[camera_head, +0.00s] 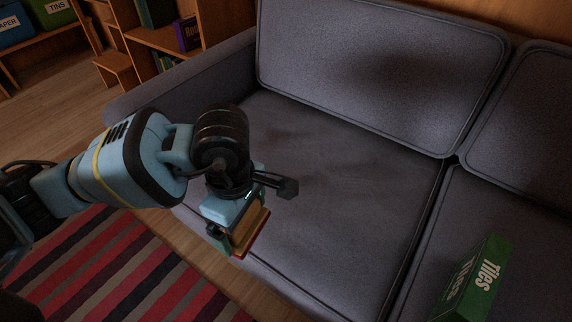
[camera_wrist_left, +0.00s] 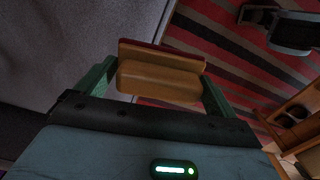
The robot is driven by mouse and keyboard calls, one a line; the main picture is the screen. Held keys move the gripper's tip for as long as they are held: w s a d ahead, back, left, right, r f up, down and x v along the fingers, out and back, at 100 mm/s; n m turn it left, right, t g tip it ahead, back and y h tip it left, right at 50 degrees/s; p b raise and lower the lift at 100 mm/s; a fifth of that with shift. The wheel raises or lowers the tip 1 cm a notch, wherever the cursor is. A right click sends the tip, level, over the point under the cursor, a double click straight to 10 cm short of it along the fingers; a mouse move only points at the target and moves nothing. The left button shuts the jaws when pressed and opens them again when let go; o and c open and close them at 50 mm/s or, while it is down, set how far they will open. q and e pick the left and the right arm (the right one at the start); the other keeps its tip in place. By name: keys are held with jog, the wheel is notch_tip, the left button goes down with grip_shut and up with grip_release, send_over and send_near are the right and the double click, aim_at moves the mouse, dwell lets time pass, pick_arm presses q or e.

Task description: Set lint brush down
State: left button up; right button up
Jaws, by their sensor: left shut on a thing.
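The lint brush (camera_head: 253,234) has a tan wooden body and a dark red face. My left gripper (camera_head: 238,232) is shut on it, at the front edge of the grey sofa (camera_head: 330,205) in the head view. In the left wrist view the brush (camera_wrist_left: 160,77) sits crosswise between the two green fingers of my left gripper (camera_wrist_left: 158,86), its red edge facing away from the palm. I cannot tell its exact height over the sofa edge. My right gripper is not in view.
The left seat cushion is bare. A striped rug (camera_head: 120,270) covers the floor before the sofa. A wooden shelf (camera_head: 160,38) with books stands behind the sofa's left arm.

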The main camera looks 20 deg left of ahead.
pick_arm(q)
jog(key=s+a+r+m, duration=0.3)
jog(key=a+r+m, duration=0.2)
jog(key=m, duration=1)
jog(key=shift+s+a+r+m, duration=0.2)
jog(key=shift+s+r+m, duration=0.2)
jog(key=shift+r, duration=0.15)
